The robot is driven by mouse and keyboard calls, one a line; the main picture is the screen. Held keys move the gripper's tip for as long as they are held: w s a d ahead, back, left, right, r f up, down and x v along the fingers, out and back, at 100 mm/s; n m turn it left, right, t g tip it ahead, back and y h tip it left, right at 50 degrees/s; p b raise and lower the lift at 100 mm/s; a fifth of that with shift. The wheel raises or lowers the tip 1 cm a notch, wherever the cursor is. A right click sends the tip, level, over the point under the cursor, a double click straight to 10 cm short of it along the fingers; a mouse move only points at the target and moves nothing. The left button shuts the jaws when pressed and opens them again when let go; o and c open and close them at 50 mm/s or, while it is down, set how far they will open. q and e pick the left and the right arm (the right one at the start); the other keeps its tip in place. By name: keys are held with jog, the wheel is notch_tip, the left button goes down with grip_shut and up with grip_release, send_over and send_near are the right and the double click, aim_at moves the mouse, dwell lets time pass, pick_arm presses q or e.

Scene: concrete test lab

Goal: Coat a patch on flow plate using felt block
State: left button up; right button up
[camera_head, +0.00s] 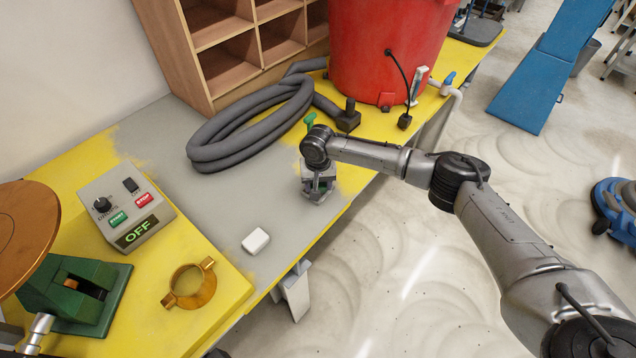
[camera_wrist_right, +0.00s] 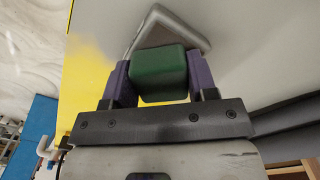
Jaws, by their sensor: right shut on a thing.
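My right gripper (camera_head: 318,190) is low over the grey part of the table, near its right edge. In the right wrist view its two purple-grey fingers (camera_wrist_right: 160,82) are shut on a green block (camera_wrist_right: 160,73), which I take for the felt block. Just beyond the block is a square grey plate with a pale rim (camera_wrist_right: 182,22), perhaps the flow plate. The block overlaps it in this view, and I cannot tell whether they touch. The block's far face is hidden. My left gripper is not in view.
A grey hose coil (camera_head: 225,135) and a red tub (camera_head: 385,50) are behind the right gripper. A small white block (camera_head: 256,240), a brass ring (camera_head: 190,287) and a control box reading OFF (camera_head: 125,210) are nearer. Grey table between the box and gripper is clear.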

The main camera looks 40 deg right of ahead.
dwell(0.8)
jog(key=shift+p, duration=0.45)
jog(key=shift+f, duration=0.15)
dwell(1.0)
jog(key=shift+p, duration=0.3)
notch_tip(320, 180, up, 4)
jog(key=p, duration=0.4)
jog(key=shift+f+p, duration=0.1)
jog(key=shift+p, duration=0.2)
notch_tip(320, 180, up, 3)
jog(key=p, duration=0.4)
jog(key=shift+r, duration=0.2)
dwell(0.6)
